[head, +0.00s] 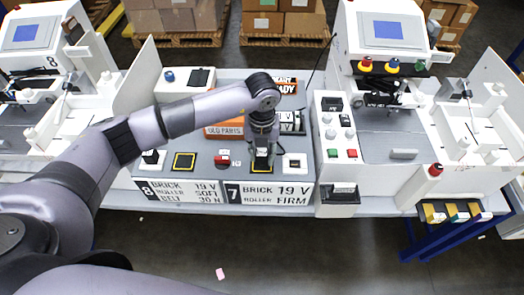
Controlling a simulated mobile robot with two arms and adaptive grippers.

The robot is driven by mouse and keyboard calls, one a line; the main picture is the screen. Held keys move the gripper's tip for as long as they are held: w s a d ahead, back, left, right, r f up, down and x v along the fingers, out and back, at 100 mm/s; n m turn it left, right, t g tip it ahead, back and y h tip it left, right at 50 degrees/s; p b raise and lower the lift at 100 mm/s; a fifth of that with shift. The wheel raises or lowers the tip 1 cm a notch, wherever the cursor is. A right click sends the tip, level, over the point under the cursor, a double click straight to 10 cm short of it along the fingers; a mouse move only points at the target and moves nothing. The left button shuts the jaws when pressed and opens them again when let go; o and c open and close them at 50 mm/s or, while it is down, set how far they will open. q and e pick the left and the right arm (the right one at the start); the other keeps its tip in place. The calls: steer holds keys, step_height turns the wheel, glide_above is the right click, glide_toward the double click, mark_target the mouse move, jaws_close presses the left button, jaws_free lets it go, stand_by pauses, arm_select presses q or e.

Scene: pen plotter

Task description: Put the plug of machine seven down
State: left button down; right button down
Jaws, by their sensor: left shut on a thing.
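My left gripper (262,152) reaches down at the middle of the grey bench, above a yellow-edged dark pad (262,171). It is shut on the plug, which is mostly hidden between the fingers. I cannot tell whether the plug touches the pad. The pad is behind the sign marked 7, "brick roller 19 V firm" (270,194). A white square socket (295,164) is just right of the gripper. My right gripper is not in view.
A second yellow-edged pad (185,161), a red switch (222,160) and a white block with a black top (152,158) are to the left. An orange "old parts" box (222,129) is behind. White machines flank the bench; a control panel (338,128) stands at right.

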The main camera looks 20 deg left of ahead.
arm_select(q)
steer(key=shift+f, duration=0.2)
steer(key=shift+f, duration=0.1)
steer(key=shift+f+b, duration=0.15)
steer(key=shift+b, duration=0.15)
steer(key=c, duration=1.2)
jaws_free()
